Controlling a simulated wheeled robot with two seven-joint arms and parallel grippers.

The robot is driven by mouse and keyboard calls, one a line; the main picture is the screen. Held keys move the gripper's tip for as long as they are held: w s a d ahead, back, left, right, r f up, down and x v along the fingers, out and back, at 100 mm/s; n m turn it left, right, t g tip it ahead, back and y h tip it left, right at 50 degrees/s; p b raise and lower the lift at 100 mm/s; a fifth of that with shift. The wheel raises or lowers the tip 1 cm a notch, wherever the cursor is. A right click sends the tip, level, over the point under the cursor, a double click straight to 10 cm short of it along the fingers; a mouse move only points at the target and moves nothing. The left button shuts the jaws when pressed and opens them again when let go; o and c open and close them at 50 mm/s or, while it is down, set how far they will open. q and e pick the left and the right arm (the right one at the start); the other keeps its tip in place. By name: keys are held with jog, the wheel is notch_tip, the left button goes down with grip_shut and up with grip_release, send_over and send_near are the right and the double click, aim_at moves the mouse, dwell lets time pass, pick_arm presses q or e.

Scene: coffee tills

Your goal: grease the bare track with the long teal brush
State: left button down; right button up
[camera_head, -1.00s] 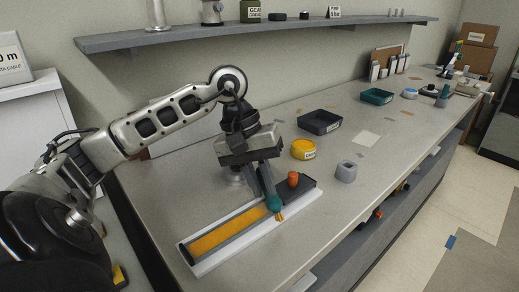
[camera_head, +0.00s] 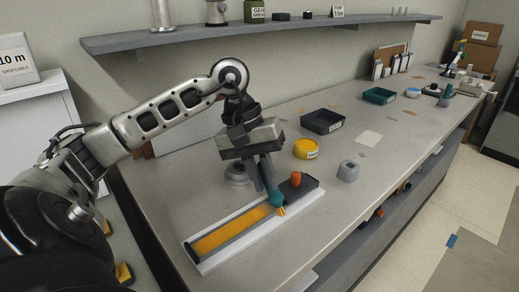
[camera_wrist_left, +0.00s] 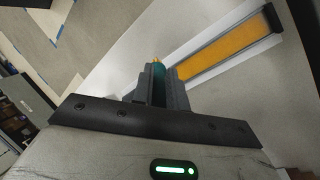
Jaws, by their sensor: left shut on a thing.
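My left gripper (camera_head: 266,178) is shut on the teal brush (camera_head: 277,199), whose yellow-orange bristle tip points down at the right part of the track. In the left wrist view the teal brush (camera_wrist_left: 158,72) shows between the two fingers, with its orange tip just past them. The track (camera_head: 228,233) is a long channel on a white base (camera_head: 262,235). An orange-yellow layer covers the channel from its left end up to near the brush. A dark block with an orange knob (camera_head: 296,179) sits at its right end. Whether the bristles touch the track I cannot tell. My right gripper is not in view.
A yellow round tin (camera_head: 306,148), a dark tray (camera_head: 322,121) and a grey holder (camera_head: 348,171) stand on the bench behind and right of the track. A teal tray (camera_head: 379,96) is farther back. A shelf (camera_head: 270,35) runs along the wall above.

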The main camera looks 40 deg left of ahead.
pick_arm(q)
notch_tip(320, 180, up, 6)
jog(key=p, duration=0.2)
jog(key=shift+w+p, duration=0.2)
jog(key=shift+p, duration=0.2)
